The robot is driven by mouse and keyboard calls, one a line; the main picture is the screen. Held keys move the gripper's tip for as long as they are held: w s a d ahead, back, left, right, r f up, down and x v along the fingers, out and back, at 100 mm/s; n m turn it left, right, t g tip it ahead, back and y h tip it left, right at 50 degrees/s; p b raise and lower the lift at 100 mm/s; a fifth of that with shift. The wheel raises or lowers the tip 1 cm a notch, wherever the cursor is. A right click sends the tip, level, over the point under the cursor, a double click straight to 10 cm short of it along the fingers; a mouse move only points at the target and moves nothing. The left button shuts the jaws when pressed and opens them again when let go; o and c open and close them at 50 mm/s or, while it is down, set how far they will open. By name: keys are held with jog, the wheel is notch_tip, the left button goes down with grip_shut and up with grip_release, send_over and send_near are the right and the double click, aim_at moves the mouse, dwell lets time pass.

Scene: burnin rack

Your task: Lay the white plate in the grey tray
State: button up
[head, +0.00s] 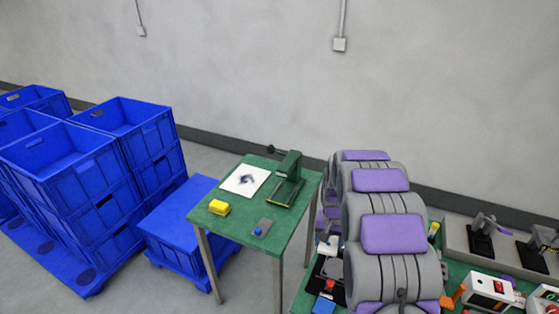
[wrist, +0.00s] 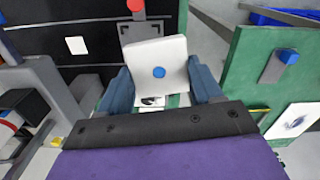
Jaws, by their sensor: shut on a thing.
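My gripper (wrist: 161,82) shows in the wrist view with its blue-grey fingers on either side of the white plate (wrist: 170,48). It is shut on the plate, which has a round blue knob at its middle. The plate looks slightly tilted in the picture. In the head view my arm hides most of the gripper; a small white piece beside the arm looks like the plate (head: 328,244). A light grey, tray-like surface (head: 456,240) with black items on it lies right of my arm; I cannot tell whether it is the grey tray.
A green table (head: 232,237) holds a printed white sheet (head: 243,180), a yellow block (head: 219,208), a grey plate with blue knob (head: 265,224) and a green press (head: 290,170). Blue crates (head: 68,160) stand at left. A black area (wrist: 40,38) lies below the gripper.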

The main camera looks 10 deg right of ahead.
jog(key=s+a+r+n, duration=0.3)
jog(key=a+r+n, duration=0.3)
jog(key=a, duration=0.6)
jog(key=m, duration=0.8)
send_over(335, 267)
notch_tip(335, 267, down, 9)
jog(key=shift+r, duration=0.1)
notch_tip(335, 267, down, 5)
jog(key=shift+d+f+b, duration=0.1)
jog(key=shift+b, duration=0.35)
notch_tip(335, 267, down, 4)
jog(key=shift+f, duration=0.25)
